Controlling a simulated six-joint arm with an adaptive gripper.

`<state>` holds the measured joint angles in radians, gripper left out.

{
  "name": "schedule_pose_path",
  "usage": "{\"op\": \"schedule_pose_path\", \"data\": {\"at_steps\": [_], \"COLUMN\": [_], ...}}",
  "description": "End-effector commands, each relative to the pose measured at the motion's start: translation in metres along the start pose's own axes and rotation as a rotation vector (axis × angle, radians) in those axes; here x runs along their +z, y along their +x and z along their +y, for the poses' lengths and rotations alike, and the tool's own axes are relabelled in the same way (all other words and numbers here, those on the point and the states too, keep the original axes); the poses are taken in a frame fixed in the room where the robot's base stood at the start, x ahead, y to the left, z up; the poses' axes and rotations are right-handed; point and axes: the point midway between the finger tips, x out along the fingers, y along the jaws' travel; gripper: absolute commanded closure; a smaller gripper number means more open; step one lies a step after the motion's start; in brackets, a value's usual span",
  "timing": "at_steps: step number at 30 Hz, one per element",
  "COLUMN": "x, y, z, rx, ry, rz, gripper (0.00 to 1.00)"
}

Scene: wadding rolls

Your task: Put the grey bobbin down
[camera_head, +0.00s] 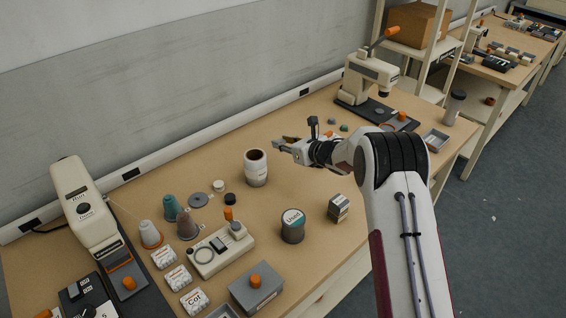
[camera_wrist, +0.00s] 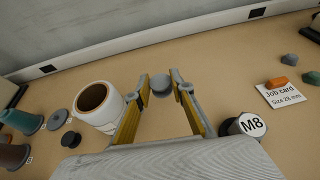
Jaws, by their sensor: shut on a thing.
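My gripper (camera_head: 283,144) reaches in from the right over the middle back of the bench. In the wrist view its two yellow-padded fingers (camera_wrist: 162,90) are closed on a small round grey bobbin (camera_wrist: 160,87), held at the fingertips. The bobbin appears to be above the bench top; the exact gap is hard to tell. In the head view the bobbin is too small to make out clearly.
A white roll (camera_head: 256,175) stands left of my gripper; it also shows in the wrist view (camera_wrist: 107,115). A flat grey disc (camera_head: 198,200) and a black bobbin (camera_head: 230,199) lie further left. A job card (camera_wrist: 282,97) and an M8-marked item (camera_wrist: 252,126) are right. Bare bench surrounds the fingertips.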

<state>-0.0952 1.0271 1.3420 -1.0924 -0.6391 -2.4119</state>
Motion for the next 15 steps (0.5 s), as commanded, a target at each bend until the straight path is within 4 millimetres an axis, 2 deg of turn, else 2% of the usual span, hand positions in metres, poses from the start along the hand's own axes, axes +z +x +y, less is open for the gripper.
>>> {"op": "schedule_pose_path", "data": {"at_steps": [6, 10, 15], "x": [-0.029, -0.038, -0.039], "y": [0.012, 0.016, 0.017], "z": [0.000, 0.000, 0.000], "rx": [0.000, 0.001, 0.000], "ry": [0.001, 0.000, -0.001], "rz": [0.001, 0.000, -0.001], "gripper": [0.86, 0.86, 0.86]}}
